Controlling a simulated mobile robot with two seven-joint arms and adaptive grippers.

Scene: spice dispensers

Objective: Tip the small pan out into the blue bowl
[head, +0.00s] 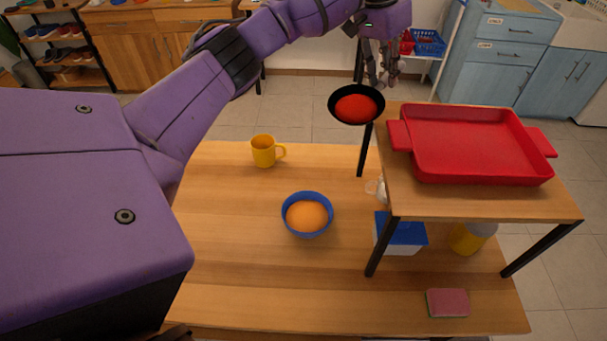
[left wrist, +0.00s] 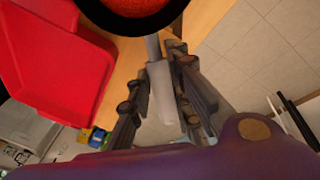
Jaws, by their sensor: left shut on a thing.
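The small pan (head: 357,104) is black with red contents (head: 355,109) in it. It is held up in the air beyond the far edge of the table, left of the shelf. My left gripper (head: 376,72) is shut on its handle; in the left wrist view the fingers (left wrist: 163,95) stand on both sides of the light grey handle (left wrist: 162,88). The pan looks about level. The blue bowl (head: 307,235) stands on the table, nearer and to the left of the pan, with orange contents (head: 307,215) in it. My right gripper is not in view.
A yellow mug (head: 264,151) stands behind the bowl. A raised wooden shelf (head: 407,200) on the right bears a red tray (head: 470,145). Under it are a blue-lidded box (head: 401,232) and a yellow container (head: 468,238). A pink sponge (head: 447,302) lies front right. The table left of the bowl is clear.

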